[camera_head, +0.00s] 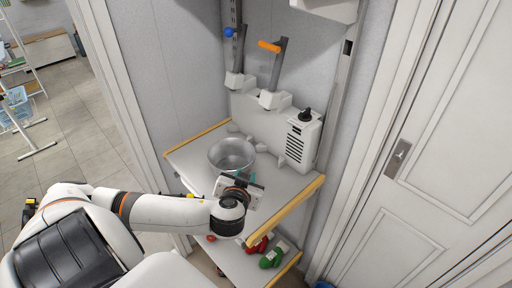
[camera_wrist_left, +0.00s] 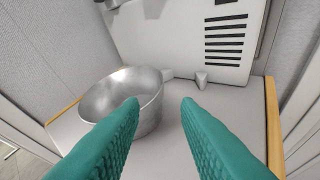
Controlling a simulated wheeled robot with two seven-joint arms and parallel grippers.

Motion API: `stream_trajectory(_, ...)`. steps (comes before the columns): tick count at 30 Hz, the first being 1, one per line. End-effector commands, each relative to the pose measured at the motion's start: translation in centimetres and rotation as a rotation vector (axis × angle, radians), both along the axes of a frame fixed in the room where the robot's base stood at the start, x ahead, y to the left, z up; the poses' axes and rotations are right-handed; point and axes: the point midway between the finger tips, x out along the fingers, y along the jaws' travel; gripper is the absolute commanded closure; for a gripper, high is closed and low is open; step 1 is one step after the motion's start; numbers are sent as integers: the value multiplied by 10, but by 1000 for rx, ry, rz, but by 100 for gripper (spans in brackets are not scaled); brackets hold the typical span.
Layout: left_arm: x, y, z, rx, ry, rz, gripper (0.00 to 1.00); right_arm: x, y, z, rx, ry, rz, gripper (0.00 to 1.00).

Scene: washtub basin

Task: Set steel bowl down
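The steel bowl (camera_head: 231,153) is round, shiny and upright, standing on the upper shelf (camera_head: 289,187) in the head view. My left gripper (camera_head: 246,179) is at the bowl's near right side, above the shelf. In the left wrist view the bowl (camera_wrist_left: 105,92) is to the left, its near side partly hidden by the left teal finger. The two fingers of the left gripper (camera_wrist_left: 161,101) stand well apart with nothing between them. I cannot tell whether the left finger touches the bowl. My right gripper is not in view.
A white slotted unit with a black knob (camera_head: 302,137) stands at the back right of the shelf. Handled devices, one orange (camera_head: 269,46), one blue-tipped (camera_head: 229,33), rise behind. Wooden strips (camera_head: 288,209) edge the shelf. Red and green items (camera_head: 273,256) lie below.

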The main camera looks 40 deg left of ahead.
Motion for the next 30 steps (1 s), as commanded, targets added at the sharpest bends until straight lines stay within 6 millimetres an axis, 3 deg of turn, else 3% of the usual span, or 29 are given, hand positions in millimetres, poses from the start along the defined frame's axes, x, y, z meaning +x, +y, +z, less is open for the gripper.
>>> stream_trajectory(5,-3,7,-1,-5,-27,-6,71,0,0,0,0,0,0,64)
stream_trajectory(15,40,33,-20,-7,-29,-4,71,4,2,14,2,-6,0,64)
stream_trajectory(22,52,42,-25,-6,-28,-5,71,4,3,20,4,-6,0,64)
stream_trajectory(30,79,61,-39,-8,-29,-5,71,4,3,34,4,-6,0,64)
